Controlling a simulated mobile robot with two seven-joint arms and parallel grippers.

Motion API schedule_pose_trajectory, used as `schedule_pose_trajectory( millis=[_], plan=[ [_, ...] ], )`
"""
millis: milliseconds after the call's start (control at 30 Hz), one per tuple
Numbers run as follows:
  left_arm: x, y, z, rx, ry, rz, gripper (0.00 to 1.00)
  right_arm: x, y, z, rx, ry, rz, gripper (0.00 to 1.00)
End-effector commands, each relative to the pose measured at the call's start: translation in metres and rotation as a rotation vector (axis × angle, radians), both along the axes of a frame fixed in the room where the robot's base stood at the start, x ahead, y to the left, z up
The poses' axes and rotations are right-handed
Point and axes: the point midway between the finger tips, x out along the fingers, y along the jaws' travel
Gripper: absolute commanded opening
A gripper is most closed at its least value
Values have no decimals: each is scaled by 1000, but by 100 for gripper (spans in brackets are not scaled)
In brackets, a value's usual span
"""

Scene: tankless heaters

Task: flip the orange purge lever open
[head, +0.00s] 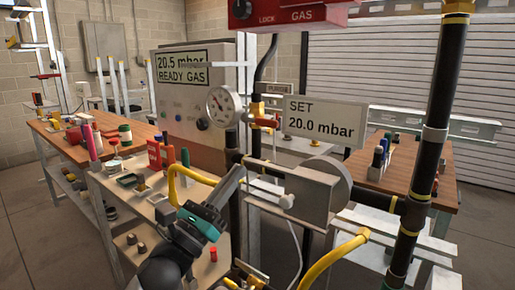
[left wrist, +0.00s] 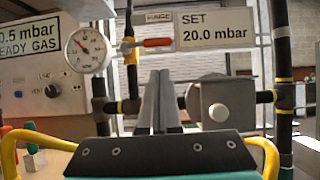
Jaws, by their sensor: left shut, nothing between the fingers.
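The orange purge lever (head: 266,122) points sideways to the right from a small yellow valve fitting (head: 257,108), just right of the round gauge. It also shows in the left wrist view (left wrist: 158,42), lying about level below a small label that appears to read PURGE (left wrist: 159,18). My left gripper (head: 238,171) is shut and empty, its fingers angled up from below. In the head view it is below and left of the lever. In the left wrist view its fingertips (left wrist: 160,73) are below the lever, with a gap between. My right gripper is not in view.
The gauge (head: 222,106) is left of the lever, and the SET 20.0 mbar sign (head: 325,120) is right. A grey regulator (head: 303,188) on the pipe is right of my fingers. A yellow curved pipe (head: 174,181) is left of my gripper. A red LOCK GAS box (head: 290,13) hangs above.

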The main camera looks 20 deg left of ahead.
Motion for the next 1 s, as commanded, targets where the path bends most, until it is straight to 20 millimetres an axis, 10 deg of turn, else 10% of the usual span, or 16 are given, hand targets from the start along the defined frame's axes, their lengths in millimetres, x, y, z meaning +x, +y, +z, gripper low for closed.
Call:
schedule_pose_trajectory(
  millis=[467, 1000],
  plan=[
    [4, -2, 5, 4, -7, 1, 0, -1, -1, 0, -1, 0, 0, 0],
    [62, -23, 41, 3, -5, 0, 0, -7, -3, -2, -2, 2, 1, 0]
  ],
)
